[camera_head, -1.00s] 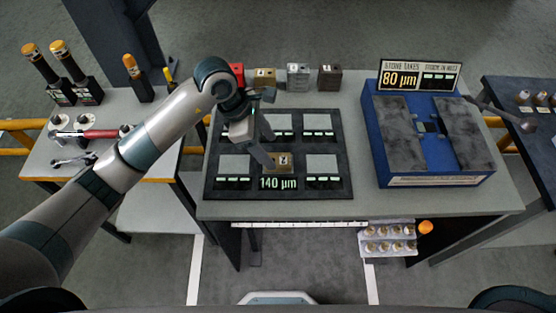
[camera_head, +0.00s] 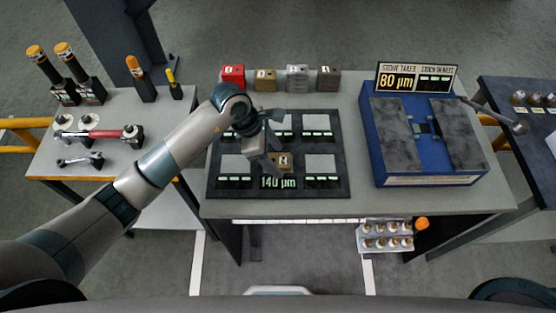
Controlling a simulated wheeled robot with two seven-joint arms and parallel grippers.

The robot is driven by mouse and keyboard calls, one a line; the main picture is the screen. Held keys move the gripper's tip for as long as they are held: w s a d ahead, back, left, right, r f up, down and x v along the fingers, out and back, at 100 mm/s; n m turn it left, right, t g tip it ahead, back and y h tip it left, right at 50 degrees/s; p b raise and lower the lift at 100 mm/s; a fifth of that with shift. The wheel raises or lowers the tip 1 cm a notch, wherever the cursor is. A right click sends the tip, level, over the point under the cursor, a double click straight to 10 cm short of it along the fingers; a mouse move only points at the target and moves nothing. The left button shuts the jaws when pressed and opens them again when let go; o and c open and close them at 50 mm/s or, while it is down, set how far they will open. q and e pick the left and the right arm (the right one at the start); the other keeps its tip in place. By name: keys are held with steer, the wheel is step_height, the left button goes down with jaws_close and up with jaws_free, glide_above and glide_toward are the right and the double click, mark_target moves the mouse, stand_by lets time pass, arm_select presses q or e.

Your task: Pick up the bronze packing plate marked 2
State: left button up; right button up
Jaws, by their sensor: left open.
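A small bronze plate (camera_head: 284,160) with a pale label lies in the front middle cell of the black gauge board (camera_head: 344,150), above a readout of 140 µm. Its number is too small to read. My left gripper (camera_head: 271,147) is open, with nothing visible between its fingers. It is over the board, just above and left of the bronze plate in the picture, and partly covers that plate's cell. Whether a finger touches the plate cannot be told. My right gripper is not in view.
Red (camera_head: 232,77), bronze-toned (camera_head: 265,80), grey (camera_head: 297,78) and brown (camera_head: 329,79) labelled blocks stand behind the board. A blue stand (camera_head: 379,150) with an 80 µm sign (camera_head: 417,77) is to the right. A left side table (camera_head: 110,105) holds tools.

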mark_target(276, 160)
arm_select(q)
steer(key=c, duration=1.5)
steer(key=shift+r, duration=0.1)
jaws_close()
steer(key=shift+w, duration=0.1)
steer(key=shift+r+b, duration=0.65)
steer(key=shift+r, duration=0.2)
step_height(276, 160, up, 2)
steer(key=shift+r+b, duration=0.15)
steer(key=shift+b, duration=0.55)
steer(key=s+d+r+b, duration=0.3)
steer(key=d+r, duration=0.4)
steer(key=d, duration=0.4)
steer(key=shift+d+b, duration=0.2)
steer(key=shift+b, duration=0.55)
